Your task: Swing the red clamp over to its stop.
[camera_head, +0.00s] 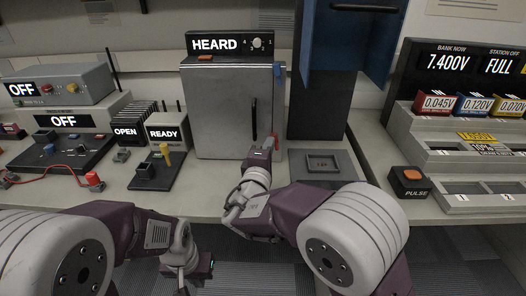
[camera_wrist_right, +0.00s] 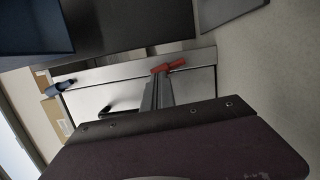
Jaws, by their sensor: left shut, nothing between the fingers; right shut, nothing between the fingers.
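The red clamp (camera_head: 275,141) is a small red piece at the lower right edge of the grey metal box (camera_head: 225,110) labelled HEARD. In the right wrist view the red clamp (camera_wrist_right: 176,65) lies slantwise at the box's edge, just beyond my fingertips. My right gripper (camera_head: 267,145) is shut and empty, right beside the clamp; its fingers also show in the right wrist view (camera_wrist_right: 158,90). I cannot tell whether they touch the clamp. My left gripper (camera_head: 207,266) is shut and empty, low in front of the bench.
A blue clamp (camera_head: 277,70) is on the box's upper right edge. A black handle (camera_head: 254,108) is on the box's front. A blue cabinet (camera_head: 345,40) stands right of it, above a grey tray (camera_head: 322,163). A yellow lever (camera_head: 165,153) stands to the left, an orange PULSE button (camera_head: 411,174) to the right.

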